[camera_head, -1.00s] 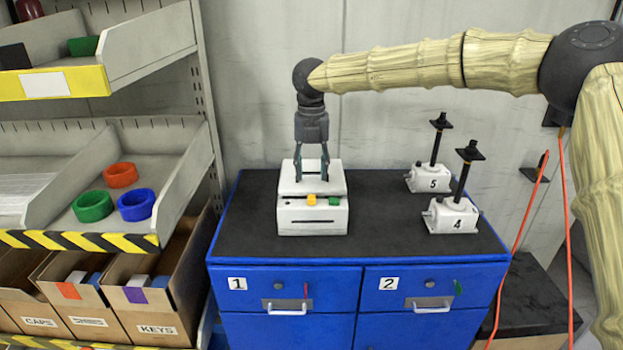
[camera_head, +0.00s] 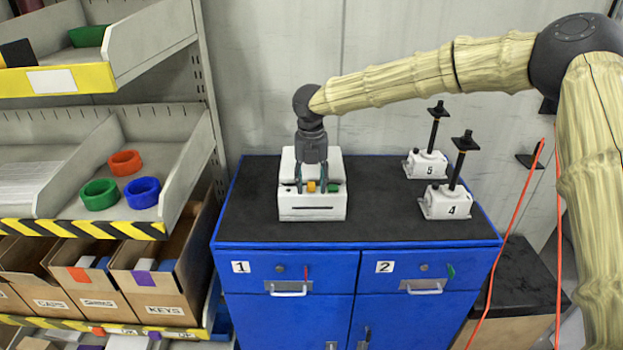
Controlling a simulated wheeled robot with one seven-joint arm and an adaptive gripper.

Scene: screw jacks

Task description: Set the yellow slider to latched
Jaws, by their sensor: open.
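The yellow slider (camera_head: 311,186) is a small orange-yellow block on the front of a white box (camera_head: 313,207), which stands on the black top of a blue cabinet. A green block (camera_head: 333,187) sits just right of it on the same box. A dark horizontal slot runs across the box face below them. My gripper (camera_head: 311,187) points down over the box with its fingers apart, one on each side of the yellow slider. The right finger is between or in front of the yellow and green blocks. I cannot tell whether either finger touches the slider.
Two white screw jacks marked 5 (camera_head: 426,164) and 4 (camera_head: 446,202) stand right of the box with upright black spindles. The blue cabinet (camera_head: 336,268) has drawers marked 1 and 2. Shelves with rings and cartons stand left. The black top between box and jacks is clear.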

